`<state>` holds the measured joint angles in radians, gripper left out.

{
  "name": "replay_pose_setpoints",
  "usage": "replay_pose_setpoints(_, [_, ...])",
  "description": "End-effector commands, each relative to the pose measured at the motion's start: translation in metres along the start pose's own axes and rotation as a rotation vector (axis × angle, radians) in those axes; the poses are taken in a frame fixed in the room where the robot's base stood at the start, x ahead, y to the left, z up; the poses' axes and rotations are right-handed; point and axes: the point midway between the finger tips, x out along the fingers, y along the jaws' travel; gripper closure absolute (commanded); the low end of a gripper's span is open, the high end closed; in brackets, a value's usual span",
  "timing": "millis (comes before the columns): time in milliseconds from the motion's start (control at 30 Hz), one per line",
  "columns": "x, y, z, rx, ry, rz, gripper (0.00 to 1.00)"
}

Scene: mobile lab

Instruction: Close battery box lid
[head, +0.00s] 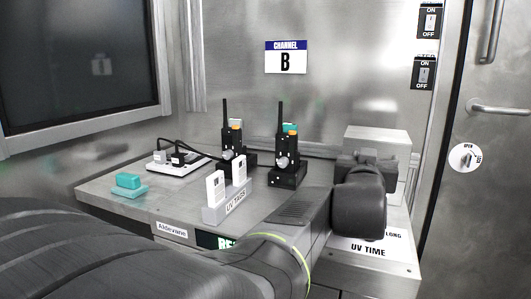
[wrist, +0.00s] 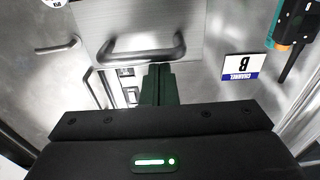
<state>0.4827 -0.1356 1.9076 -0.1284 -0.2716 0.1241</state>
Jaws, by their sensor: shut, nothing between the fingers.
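My gripper (wrist: 158,70) is shut and empty in the wrist view, its dark fingertips together. Just beyond the fingertips is a flat grey panel (wrist: 200,25) with a dark bar handle (wrist: 132,54); it looks like the battery box lid. In the head view a light grey panel (head: 378,133), probably the same lid, stands up at the right end of the bench. My arm hides its lower part and the fingertips.
Two black radios (head: 287,155) (head: 232,150) stand in chargers on the bench (head: 110,192). A power strip (head: 180,163) and a teal block (head: 129,181) are left. A door handle (head: 497,108) sticks out at right.

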Motion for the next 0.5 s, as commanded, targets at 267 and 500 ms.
replay_pose_setpoints(267, [0.0, 0.001, 0.011, 0.006, -0.041, 0.004, 1.0])
replay_pose_setpoints(500, [0.001, 0.001, -0.022, 0.004, -0.029, 0.003, 1.0])
